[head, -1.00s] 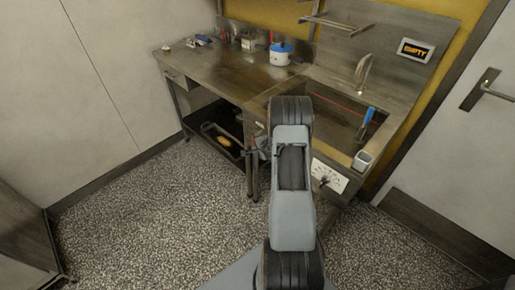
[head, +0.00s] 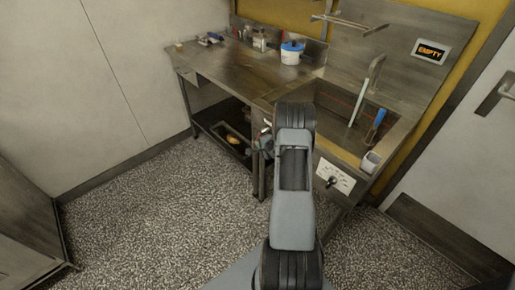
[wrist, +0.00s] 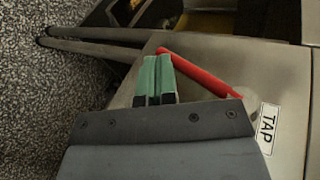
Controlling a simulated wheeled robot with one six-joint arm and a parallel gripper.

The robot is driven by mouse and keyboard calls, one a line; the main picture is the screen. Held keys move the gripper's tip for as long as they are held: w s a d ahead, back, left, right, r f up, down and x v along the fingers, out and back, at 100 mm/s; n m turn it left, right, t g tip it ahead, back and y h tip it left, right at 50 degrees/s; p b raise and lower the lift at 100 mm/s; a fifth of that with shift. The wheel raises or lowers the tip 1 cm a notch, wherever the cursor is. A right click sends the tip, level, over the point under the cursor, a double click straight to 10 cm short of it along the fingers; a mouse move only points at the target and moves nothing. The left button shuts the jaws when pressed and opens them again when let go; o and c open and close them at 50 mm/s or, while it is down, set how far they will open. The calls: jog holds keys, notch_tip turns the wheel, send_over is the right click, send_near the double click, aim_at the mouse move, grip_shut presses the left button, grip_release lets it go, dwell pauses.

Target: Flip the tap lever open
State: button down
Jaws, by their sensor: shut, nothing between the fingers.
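The red tap lever (wrist: 200,74) shows in the wrist view on the steel front panel, with a TAP label (wrist: 267,129) at its right end. It slants from upper left to lower right. My gripper (wrist: 155,78) has its green fingers shut and empty, just left of the lever; I cannot tell whether they touch it. In the head view my gripper (head: 264,140) is at the left of the sink unit's front, partly hidden by my arm, and the lever is not clear. A pale streak of water (head: 357,104) hangs below the spout (head: 376,68) into the sink (head: 335,104).
A lit sign (head: 431,51) reads EMPTY. A dial panel (head: 335,178) is on the unit's front. A blue-handled tool (head: 376,124) and a small pale container (head: 371,161) are at the sink's right. A white tub (head: 291,53) stands on the counter (head: 230,66). The speckled floor at left is clear.

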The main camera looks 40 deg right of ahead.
jog(key=shift+d, duration=0.2)
jog(key=shift+s, duration=0.1)
jog(key=v, duration=1.3)
jog(key=shift+s+p, duration=0.35)
jog(key=shift+p, duration=0.1)
jog(key=shift+r, duration=0.1)
